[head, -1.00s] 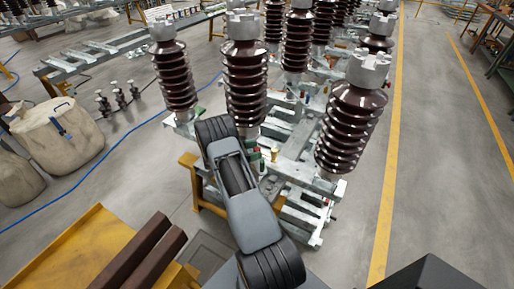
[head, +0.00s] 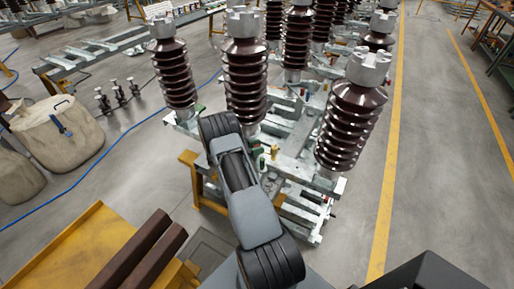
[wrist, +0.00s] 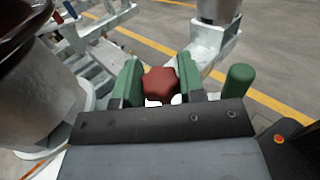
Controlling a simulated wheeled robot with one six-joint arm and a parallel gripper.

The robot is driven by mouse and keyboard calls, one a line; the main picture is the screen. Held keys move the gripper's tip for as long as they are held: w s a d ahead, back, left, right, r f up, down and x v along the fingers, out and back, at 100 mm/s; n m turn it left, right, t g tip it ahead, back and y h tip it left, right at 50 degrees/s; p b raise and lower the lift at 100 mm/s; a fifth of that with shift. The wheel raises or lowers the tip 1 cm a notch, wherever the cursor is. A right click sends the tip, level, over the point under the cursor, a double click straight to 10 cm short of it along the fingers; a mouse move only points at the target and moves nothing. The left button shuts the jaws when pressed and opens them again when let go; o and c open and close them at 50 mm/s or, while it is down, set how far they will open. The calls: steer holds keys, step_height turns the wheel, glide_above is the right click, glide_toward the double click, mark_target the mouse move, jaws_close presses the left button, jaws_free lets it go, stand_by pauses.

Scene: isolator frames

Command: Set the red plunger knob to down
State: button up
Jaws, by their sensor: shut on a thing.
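The red plunger knob (wrist: 160,84) is a faceted red knob in the middle of the wrist view. My gripper (wrist: 160,88) has its two green fingers on either side of the knob and is shut on it. The stem and whatever lies under the knob are mostly hidden by my gripper's dark body. In the head view my grey arm reaches toward the isolator frame (head: 318,228), and the gripper and knob cannot be made out there.
Brown ribbed insulators (head: 345,125) stand on the frame around my arm. A green rounded post (wrist: 238,88) is just right of my gripper. A large grey metal cylinder (wrist: 40,95) is close on the left. Open floor with yellow lines (head: 388,180) lies to the right.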

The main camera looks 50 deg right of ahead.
jaws_close()
step_height(320, 180, down, 3)
steer(key=b, duration=0.3)
steer(key=shift+r, duration=0.2)
steer(key=o, duration=0.9)
jaws_free()
steer(key=b+v, duration=0.3)
steer(key=v, duration=1.1)
steer(key=shift+b, duration=0.3)
steer(key=shift+d, duration=0.1)
